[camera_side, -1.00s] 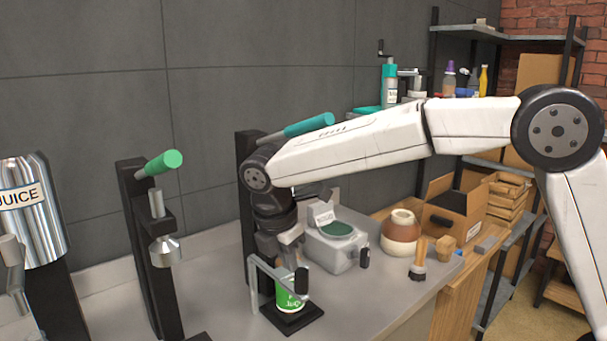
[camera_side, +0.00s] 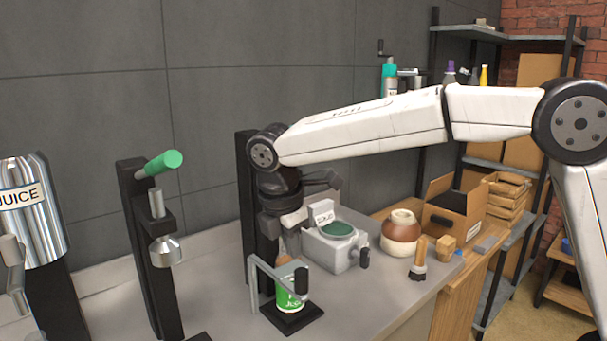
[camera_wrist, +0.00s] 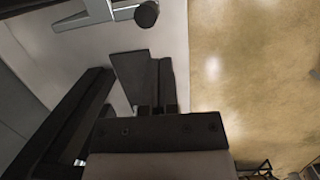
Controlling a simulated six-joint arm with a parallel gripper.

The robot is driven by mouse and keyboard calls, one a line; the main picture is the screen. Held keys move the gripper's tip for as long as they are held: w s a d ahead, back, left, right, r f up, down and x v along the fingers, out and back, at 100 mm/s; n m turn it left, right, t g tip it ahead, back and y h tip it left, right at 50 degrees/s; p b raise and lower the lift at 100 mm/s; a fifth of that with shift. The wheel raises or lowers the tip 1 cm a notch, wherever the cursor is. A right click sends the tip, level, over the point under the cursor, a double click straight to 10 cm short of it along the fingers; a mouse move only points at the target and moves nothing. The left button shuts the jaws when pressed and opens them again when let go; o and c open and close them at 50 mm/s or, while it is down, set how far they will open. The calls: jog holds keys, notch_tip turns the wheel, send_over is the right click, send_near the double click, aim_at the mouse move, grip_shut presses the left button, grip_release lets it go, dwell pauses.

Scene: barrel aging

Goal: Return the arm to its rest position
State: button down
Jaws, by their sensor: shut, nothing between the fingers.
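My gripper (camera_side: 291,240) hangs from the dark wrist at the centre of the side view, above the counter and apart from the green can below. In the wrist view my gripper (camera_wrist: 160,80) shows as dark fingers shut together with nothing between them. The green can (camera_side: 290,297) stands upright on a black base within a grey bracket (camera_side: 268,271). A small brown thing (camera_side: 284,260) shows just above the can; I cannot tell what it is. My fingertips are hard to make out in the side view.
A green-handled press (camera_side: 158,215) and a steel juice dispenser (camera_side: 35,215) stand left. A grey device (camera_side: 335,248), a brown-white jar (camera_side: 401,233), a brush (camera_side: 419,262) and an open carton (camera_side: 455,208) are right. A dark wall (camera_side: 90,90) is behind.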

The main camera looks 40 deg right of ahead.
jog(key=s+d+f+m+t+y, duration=0.2)
jog(key=s+d+f+m, duration=1.1)
jog(key=s+f+m, duration=0.3)
jog(key=shift+d+f+m, duration=0.15)
jog(key=shift+f+m, duration=0.55)
jog(key=shift+m, duration=0.1)
